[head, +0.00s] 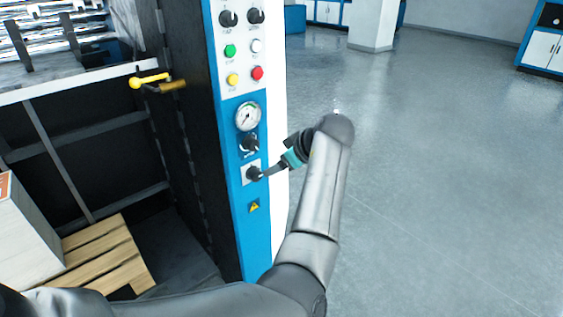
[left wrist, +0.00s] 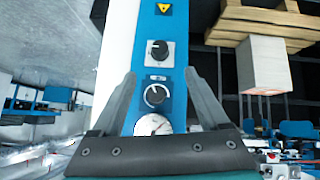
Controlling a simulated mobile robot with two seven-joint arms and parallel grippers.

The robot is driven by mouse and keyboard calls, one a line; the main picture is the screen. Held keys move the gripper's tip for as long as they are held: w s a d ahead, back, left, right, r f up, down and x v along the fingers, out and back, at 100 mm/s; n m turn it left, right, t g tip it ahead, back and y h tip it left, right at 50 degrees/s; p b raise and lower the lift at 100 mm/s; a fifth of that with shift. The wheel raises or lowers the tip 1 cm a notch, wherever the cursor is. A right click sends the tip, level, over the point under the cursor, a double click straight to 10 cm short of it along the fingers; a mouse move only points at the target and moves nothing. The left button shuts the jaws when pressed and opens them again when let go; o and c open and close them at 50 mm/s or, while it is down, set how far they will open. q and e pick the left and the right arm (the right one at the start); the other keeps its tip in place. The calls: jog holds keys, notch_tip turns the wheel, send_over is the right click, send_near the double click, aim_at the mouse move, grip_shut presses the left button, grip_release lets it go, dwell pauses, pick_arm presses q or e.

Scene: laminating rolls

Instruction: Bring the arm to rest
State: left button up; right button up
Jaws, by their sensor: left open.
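My left gripper (head: 266,173) is at the blue control panel (head: 255,220) of the machine, its fingertips close to the lower black knob (head: 254,174) on its white plate. In the left wrist view my left gripper (left wrist: 160,75) is open, fingers apart, with nothing held between them. There the lower knob (left wrist: 159,50) shows just beyond the fingertips, and another black knob (left wrist: 155,95) shows between the fingers. I cannot tell whether a finger touches the panel. My right gripper is not in view.
A pressure gauge (head: 248,116) and several coloured buttons sit higher on the panel. A yellow-handled lever (head: 150,80) sticks out left of it. A wooden pallet (head: 105,254) and a pale box (head: 25,240) stand lower left. The grey floor (head: 440,190) on the right is clear.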

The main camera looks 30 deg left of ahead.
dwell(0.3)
pick_arm(q)
jog(key=s+d+f+m+h, duration=0.1)
jog(key=f+m, duration=0.2)
jog(key=f, duration=0.4)
jog(key=s+d+f+m+t+h, duration=0.1)
jog(key=d+f+m, duration=0.1)
jog(key=f, duration=0.5)
jog(key=s+d+f+m+h, duration=0.1)
jog(key=f+m, duration=0.2)
jog(key=f, duration=0.4)
jog(key=s+d+f+m+h, duration=0.1)
jog(key=s+d+f+m, duration=0.1)
jog(key=s+f, duration=0.45)
jog(key=s+d+f+m+h, duration=0.1)
jog(key=s+d+f+m, duration=0.1)
jog(key=s+f, duration=0.45)
jog(key=s+f+m+g+h, duration=0.1)
jog(key=s+f, duration=0.4)
jog(key=s, duration=0.6)
jog(key=s+f+m+g+h, duration=0.1)
jog(key=s+f, duration=0.5)
jog(key=s, duration=0.6)
jog(key=s+f+m+g+h, duration=0.1)
jog(key=s+f, duration=0.5)
jog(key=s, duration=0.6)
jog(key=shift+s+f+m+g, duration=0.2)
jog(key=shift+m+g, duration=0.3)
jog(key=shift+m, duration=0.7)
jog(key=shift+r, duration=0.1)
